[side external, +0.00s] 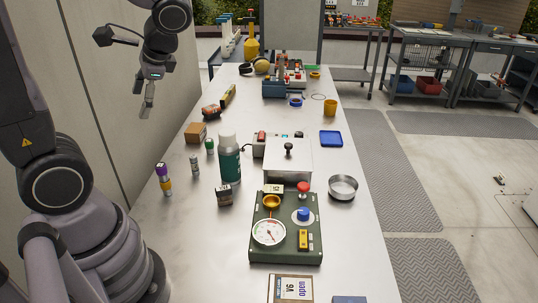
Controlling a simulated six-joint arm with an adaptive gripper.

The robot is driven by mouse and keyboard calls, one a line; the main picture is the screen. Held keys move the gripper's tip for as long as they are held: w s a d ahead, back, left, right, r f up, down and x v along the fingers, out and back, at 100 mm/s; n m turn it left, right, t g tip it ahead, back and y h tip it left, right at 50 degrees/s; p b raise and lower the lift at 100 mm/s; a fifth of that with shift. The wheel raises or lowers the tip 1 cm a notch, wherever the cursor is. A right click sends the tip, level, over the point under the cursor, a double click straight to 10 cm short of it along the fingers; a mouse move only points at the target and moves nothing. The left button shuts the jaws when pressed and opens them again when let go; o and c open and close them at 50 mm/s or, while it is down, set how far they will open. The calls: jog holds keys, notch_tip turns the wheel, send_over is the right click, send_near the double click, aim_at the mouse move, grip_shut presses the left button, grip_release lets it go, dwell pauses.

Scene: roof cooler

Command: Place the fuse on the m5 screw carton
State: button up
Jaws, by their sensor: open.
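My gripper (147,108) hangs open and empty at the upper left, above the left edge of the steel table and apart from everything on it. A small brown cardboard box (196,134) sits near the table's left edge. A small dark box with a pale label (224,196) stands nearer the camera. Either could be the m5 screw carton; the print is too small to read. A small upright grey-and-green cylinder (195,165) stands between them and may be the fuse, but I cannot tell for certain.
A green bottle (230,165) stands beside the dark box. A green gauge panel (287,252), a lidded metal box (288,165) and a round metal dish (343,188) occupy the middle and right.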

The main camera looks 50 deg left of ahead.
jog(key=w+a+f+m+g+y, duration=0.3)
jog(key=w+a+f+g+y, duration=0.1)
jog(key=a+y, duration=0.2)
jog(key=m+t+y, duration=0.7)
jog(key=m, duration=0.4)
send_over(194, 161)
jog(key=s+d, duration=0.3)
jog(key=d, duration=0.2)
notch_tip(194, 161, down, 14)
jog(key=f+m+t, duration=0.2)
jog(key=f, duration=0.2)
jog(key=f+m+t+h, duration=0.1)
jog(key=f+m+t, duration=0.1)
jog(key=f, duration=0.2)
jog(key=d+f+m+t+h, duration=0.1)
jog(key=f+m+t, duration=0.1)
jog(key=f, duration=0.2)
jog(key=shift+f+m, duration=0.1)
jog(key=shift+m, duration=0.2)
jog(key=x, duration=0.7)
jog(key=shift+w+f, duration=0.3)
jog(key=shift+w, duration=0.1)
grip_shut()
